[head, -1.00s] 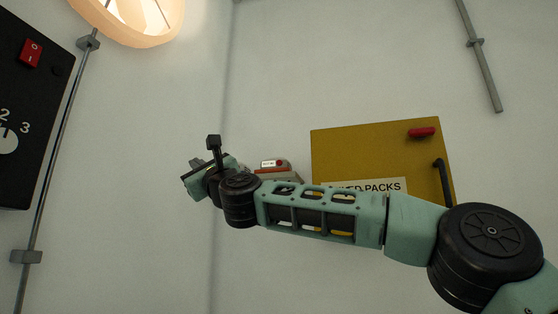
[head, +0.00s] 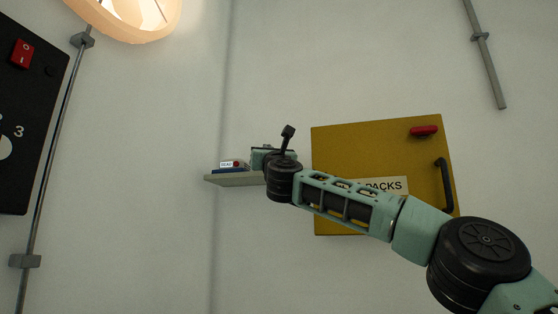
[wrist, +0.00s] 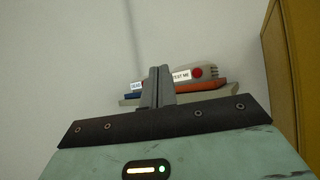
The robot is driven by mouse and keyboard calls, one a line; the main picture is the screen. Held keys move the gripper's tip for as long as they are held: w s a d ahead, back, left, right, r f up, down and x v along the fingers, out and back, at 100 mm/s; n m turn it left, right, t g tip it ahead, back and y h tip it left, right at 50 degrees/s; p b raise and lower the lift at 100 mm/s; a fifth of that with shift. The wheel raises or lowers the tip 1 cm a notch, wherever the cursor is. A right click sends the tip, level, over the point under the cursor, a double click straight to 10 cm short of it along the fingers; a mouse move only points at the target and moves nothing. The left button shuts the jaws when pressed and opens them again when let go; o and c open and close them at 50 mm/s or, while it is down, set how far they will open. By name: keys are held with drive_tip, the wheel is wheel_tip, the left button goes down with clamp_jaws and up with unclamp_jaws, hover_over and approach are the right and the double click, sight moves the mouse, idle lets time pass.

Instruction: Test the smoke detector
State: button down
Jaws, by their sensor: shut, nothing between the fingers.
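Two small pale detectors stand side by side on a wall shelf (head: 235,180). The one labelled "TEST ME" (wrist: 208,71) has a red button and sits on an orange-red base; in the head view my gripper hides it. The one labelled "DEAD" (head: 227,164) sits on a blue base at the left, also with a red button; it is partly hidden behind my fingers in the wrist view (wrist: 136,86). My gripper (wrist: 158,72) is shut and empty, its fingertips in front of the detectors and overlapping the left part of "TEST ME". I cannot tell whether they touch.
A yellow cabinet (head: 345,143) with a black handle and red latch is on the wall right of the shelf, close on the right in the wrist view (wrist: 283,70). A black switch panel (head: 25,110), a conduit and a lit lamp (head: 125,20) are at the left.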

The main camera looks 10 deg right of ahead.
drive_tip(key=w+d+p, duration=0.4)
drive_tip(key=w+p, duration=0.1)
drive_tip(key=w, duration=0.2)
drive_tip(key=shift+w+d, duration=0.15)
drive_tip(key=shift+w, duration=0.15)
idle(2.2)
drive_tip(key=shift+w+d, duration=0.2)
drive_tip(key=shift+w, duration=0.15)
drive_tip(key=shift+w+d, duration=0.3)
drive_tip(key=shift+w, duration=0.15)
idle(0.8)
idle(0.5)
drive_tip(key=shift+s+a+b, duration=0.5)
drive_tip(key=shift+s+b, duration=0.35)
drive_tip(key=shift+b, duration=0.15)
